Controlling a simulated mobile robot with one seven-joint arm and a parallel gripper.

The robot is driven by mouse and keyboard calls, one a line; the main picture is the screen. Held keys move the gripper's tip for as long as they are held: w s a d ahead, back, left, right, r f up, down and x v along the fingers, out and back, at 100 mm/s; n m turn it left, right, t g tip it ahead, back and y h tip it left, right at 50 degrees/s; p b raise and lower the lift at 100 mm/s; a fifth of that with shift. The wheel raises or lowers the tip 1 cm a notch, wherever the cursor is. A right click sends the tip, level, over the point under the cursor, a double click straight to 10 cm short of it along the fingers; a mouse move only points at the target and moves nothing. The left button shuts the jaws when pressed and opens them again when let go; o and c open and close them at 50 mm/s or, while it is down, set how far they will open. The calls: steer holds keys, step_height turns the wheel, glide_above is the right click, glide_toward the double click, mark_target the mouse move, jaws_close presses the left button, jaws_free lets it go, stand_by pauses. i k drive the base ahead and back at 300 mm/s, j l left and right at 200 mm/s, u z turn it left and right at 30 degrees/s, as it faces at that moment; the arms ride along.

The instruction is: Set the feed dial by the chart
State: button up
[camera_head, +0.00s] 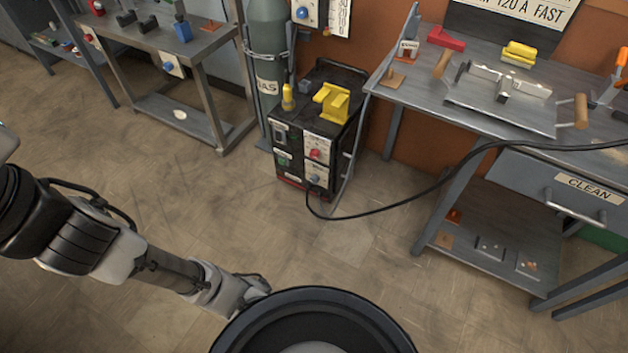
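The black welding machine (293,130) stands on the floor at the centre back. Another blue dial (303,12) is on a wall box at the top edge, beside a small printed panel (338,16). I cannot read which dial is the feed dial or where any pointer stands.
A grey gas cylinder (267,50) stands left of the machine. A black cable (420,190) runs from machine to bench. A metal table (150,40) is at left. Floor between is clear.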

mark_target(314, 179)
steer(key=i+j+z, duration=0.25)
steer(key=j, duration=0.4)
steer(key=i+j+z, duration=0.15)
steer(key=i+j, duration=0.1)
steer(key=j, duration=0.1)
